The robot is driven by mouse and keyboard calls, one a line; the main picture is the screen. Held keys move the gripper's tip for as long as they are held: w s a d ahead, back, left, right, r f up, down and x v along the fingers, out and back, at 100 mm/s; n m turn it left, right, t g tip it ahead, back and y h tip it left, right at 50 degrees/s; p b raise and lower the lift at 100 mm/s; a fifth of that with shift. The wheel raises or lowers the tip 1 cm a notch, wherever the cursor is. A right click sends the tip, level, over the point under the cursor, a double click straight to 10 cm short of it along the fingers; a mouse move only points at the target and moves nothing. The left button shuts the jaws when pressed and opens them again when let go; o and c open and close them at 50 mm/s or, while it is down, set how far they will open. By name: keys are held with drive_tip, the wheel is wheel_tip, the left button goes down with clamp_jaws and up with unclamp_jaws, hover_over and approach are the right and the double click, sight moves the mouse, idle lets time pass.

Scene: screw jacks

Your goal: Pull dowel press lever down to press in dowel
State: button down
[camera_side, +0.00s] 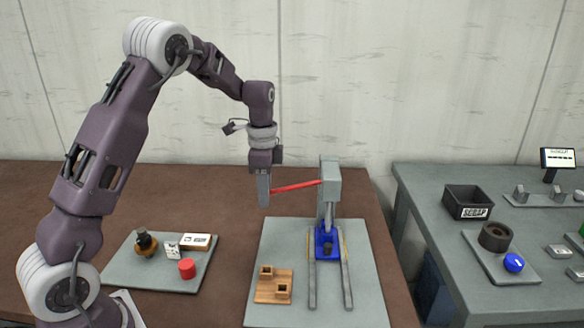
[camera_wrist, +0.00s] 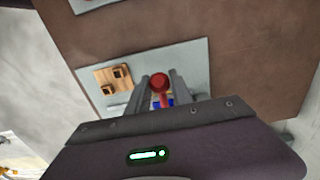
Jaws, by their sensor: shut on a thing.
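The dowel press (camera_side: 331,187) is a grey column on a grey plate, with a red lever (camera_side: 297,187) reaching left from its head. The lever is close to level, its left end slightly lower. My gripper (camera_side: 264,200) points down and is shut on the lever's left end. In the wrist view the lever's red knob (camera_wrist: 159,82) sits between the two fingers of my gripper (camera_wrist: 159,84). A blue carriage (camera_side: 327,242) with a dark piece in it stands below the press head between two rails. The dowel cannot be made out clearly.
A wooden block with square sockets (camera_side: 273,286) lies on the press plate, left of the rails. A second table at right holds a black scrap bin (camera_side: 467,202).

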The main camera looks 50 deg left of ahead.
drive_tip(key=shift+d+f, duration=0.1)
drive_tip(key=shift+w+d+f, duration=0.2)
drive_tip(key=shift+w+f, duration=0.05)
drive_tip(key=shift+f, duration=0.35)
idle(0.3)
drive_tip(key=shift+s+a+r, duration=0.1)
drive_tip(key=shift+a+r, duration=0.05)
drive_tip(key=shift+r, duration=0.5)
drive_tip(key=shift+s+a+r, duration=0.1)
drive_tip(key=shift+r, duration=0.5)
drive_tip(key=shift+s+a+r, duration=0.1)
drive_tip(key=shift+a+r, duration=0.05)
drive_tip(key=shift+r, duration=1.1)
